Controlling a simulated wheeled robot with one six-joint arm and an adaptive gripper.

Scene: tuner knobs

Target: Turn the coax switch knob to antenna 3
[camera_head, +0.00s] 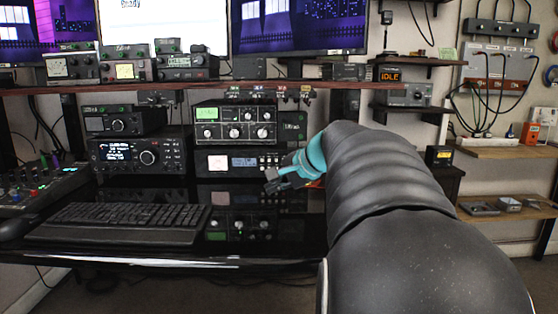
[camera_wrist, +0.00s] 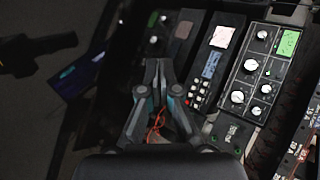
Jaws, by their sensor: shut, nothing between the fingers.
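The tuner (camera_head: 237,113) is a black box with a green display and several white-ringed knobs, in the middle of the desk rack. It also shows turned sideways at the right of the wrist view (camera_wrist: 279,72). One of its knobs (camera_head: 263,133) shows at its lower right; I cannot read which knob is the coax switch or where it points. My gripper (camera_head: 270,183) is shut and empty, in front of the lower unit and below right of the tuner. In the wrist view its fingertips (camera_wrist: 158,68) are together, apart from the tuner's knobs.
A unit with a pale display (camera_head: 240,162) sits under the tuner. A small box with a green light (camera_head: 293,125) stands at the tuner's right. A transceiver (camera_head: 138,155) and keyboard (camera_head: 120,222) are at left. A shelf (camera_head: 200,87) runs above.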

